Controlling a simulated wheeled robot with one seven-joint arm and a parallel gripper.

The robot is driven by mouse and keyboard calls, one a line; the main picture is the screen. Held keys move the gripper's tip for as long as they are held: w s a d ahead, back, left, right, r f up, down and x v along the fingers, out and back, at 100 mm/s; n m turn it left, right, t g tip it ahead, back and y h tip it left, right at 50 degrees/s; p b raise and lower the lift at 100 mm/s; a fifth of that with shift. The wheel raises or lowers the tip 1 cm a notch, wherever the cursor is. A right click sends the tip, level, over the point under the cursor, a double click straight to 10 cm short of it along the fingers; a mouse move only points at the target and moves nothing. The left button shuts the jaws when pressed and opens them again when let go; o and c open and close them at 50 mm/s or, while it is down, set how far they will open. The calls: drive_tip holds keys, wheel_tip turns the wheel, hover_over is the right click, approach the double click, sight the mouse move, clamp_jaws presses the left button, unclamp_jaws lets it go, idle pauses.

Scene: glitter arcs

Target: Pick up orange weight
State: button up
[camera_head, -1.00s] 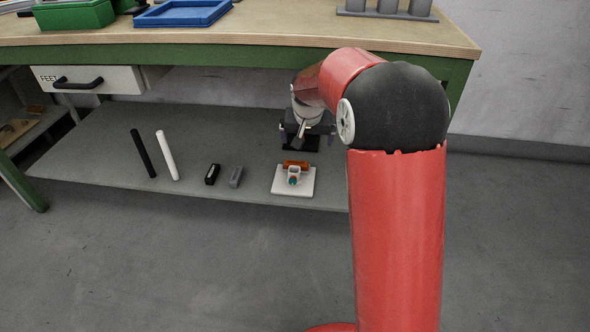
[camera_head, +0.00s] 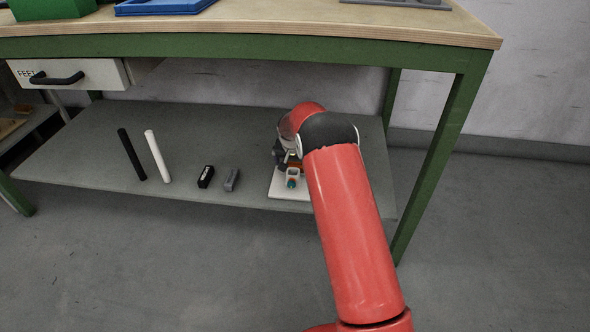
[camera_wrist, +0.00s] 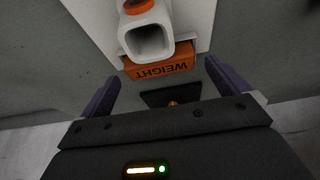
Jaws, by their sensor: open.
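The orange weight (camera_wrist: 160,72) is a block marked "WEIGHT", its lettering upside down in the wrist view. It lies beside a white square tube (camera_wrist: 148,42) with an orange part, at a white plate (camera_wrist: 197,18). In the head view the tube (camera_head: 292,176) and plate (camera_head: 290,195) show on the lower shelf, while my arm mostly hides the weight. My gripper (camera_wrist: 163,88) is open, with its dark purple fingers apart on either side of the weight's near edge. I cannot tell whether they touch it. Nothing is held.
The grey lower shelf (camera_head: 90,170) also holds a black rod (camera_head: 132,155), a white rod (camera_head: 157,157), a black block (camera_head: 206,177) and a grey block (camera_head: 231,180). The tabletop (camera_head: 280,22) lies overhead, and a green leg (camera_head: 432,150) stands right of my arm.

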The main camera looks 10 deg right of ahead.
drive_tip(key=shift+x, duration=0.9)
drive_tip(key=shift+r, duration=0.1)
drive_tip(key=shift+c, duration=0.3)
drive_tip(key=shift+r, duration=0.1)
drive_tip(key=c, duration=1.3)
wheel_tip(320, 180, up, 10)
drive_tip(key=p, duration=0.2)
wheel_tip(320, 180, up, 4)
drive_tip(key=p, duration=0.2)
hover_over(295, 165)
